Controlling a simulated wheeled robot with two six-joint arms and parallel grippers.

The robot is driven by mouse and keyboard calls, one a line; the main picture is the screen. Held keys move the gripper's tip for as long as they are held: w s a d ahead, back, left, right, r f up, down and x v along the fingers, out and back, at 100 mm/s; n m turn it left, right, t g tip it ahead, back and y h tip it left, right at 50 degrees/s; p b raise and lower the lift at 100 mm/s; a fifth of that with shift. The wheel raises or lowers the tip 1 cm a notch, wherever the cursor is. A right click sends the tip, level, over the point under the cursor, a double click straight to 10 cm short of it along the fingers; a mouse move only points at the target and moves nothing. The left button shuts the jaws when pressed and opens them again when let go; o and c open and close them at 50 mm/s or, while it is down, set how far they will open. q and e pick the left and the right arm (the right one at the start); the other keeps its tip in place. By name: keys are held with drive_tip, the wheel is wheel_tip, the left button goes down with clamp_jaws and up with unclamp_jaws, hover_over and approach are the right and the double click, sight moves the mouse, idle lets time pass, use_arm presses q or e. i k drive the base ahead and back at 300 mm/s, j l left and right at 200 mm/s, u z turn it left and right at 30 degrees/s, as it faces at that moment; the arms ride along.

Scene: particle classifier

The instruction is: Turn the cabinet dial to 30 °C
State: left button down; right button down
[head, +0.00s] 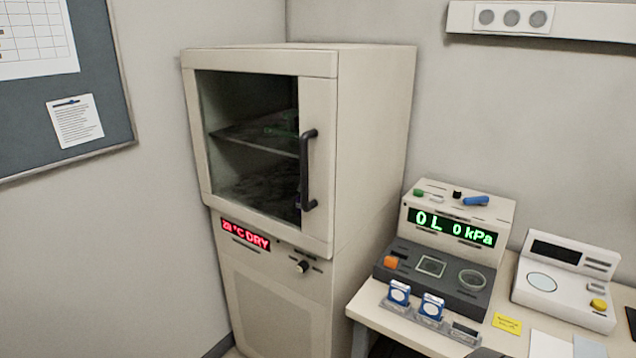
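The cabinet (375,140) is tall and beige, with a glazed door (318,150) that is shut and has a black vertical handle (307,170). Below the door, a red display (245,235) reads twenty-something °C and DRY; its second digit is hard to read. The small dark dial (302,267) is right of the display on the cabinet's lower front. It has a light mark, but its exact setting is too small to read. Neither of my grippers can be made out in the head view, and nothing touches the dial.
A bench (405,340) stands right of the cabinet. It holds a device (450,206) with a green display reading 0 L 0 kPa, blue-and-white boxes (432,306), and a white instrument (565,285) with a yellow knob. The space before the dial looks clear.

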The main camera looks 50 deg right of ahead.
sight(303, 265)
drive_tip(key=z, duration=1.5)
